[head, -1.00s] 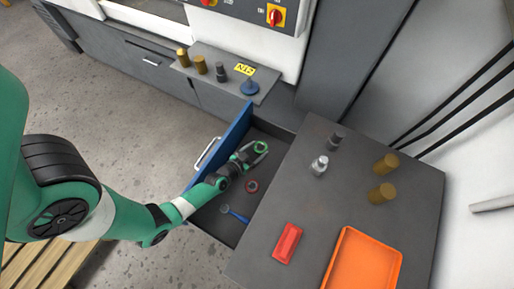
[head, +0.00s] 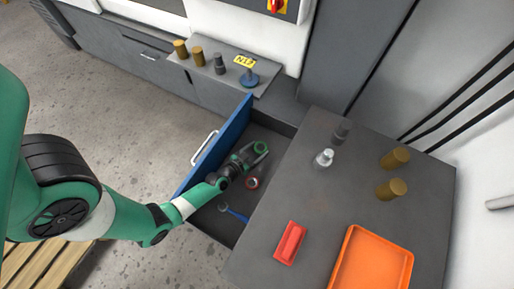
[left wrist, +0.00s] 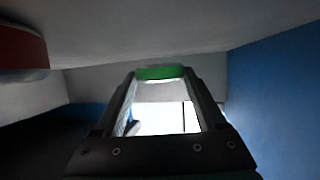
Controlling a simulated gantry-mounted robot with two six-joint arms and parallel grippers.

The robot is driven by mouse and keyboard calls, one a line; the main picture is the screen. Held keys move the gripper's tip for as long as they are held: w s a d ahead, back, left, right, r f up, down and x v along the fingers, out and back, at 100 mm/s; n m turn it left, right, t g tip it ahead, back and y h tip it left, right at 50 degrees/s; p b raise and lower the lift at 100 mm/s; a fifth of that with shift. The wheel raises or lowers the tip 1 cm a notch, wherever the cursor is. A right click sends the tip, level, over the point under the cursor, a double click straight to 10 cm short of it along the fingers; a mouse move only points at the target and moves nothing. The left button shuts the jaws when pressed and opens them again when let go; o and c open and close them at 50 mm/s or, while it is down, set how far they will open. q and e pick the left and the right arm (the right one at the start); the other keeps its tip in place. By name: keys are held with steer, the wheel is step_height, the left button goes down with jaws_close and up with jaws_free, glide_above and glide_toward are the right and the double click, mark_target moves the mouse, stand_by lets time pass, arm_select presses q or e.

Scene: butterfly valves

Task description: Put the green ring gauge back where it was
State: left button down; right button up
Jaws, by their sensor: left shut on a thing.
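The green ring gauge (head: 261,147) is at the tip of my left gripper (head: 254,151), inside the open blue-fronted drawer (head: 222,145). My left gripper is shut on the ring. In the left wrist view the green ring (left wrist: 160,72) shows as a green band between the two dark fingertips (left wrist: 160,80). Whether it touches the drawer floor I cannot tell. A red ring gauge (head: 252,183) lies in the drawer, nearer the front than the green one. It seems to show as a red shape (left wrist: 22,50) in the left wrist view. My right gripper is out of view.
A blue-handled tool (head: 236,215) lies in the drawer. The grey tabletop (head: 330,205) right of the drawer carries a red block (head: 290,242), an orange tray (head: 345,270), brass cylinders (head: 391,189) and a silver part (head: 324,158). A ledge (head: 205,75) behind holds several parts.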

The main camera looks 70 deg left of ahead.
arm_select(q)
jaws_free()
steer(key=shift+r, duration=0.1)
steer(key=shift+s+d+r+p, duration=0.1)
steer(key=shift+s+r+p, duration=0.1)
steer(key=shift+r+p, duration=0.7)
steer(key=p+v, duration=0.3)
steer(key=v, duration=0.8)
steer(key=shift+s+d+f+p, duration=0.1)
steer(key=shift+s+p, duration=0.15)
steer(key=shift+p, duration=0.05)
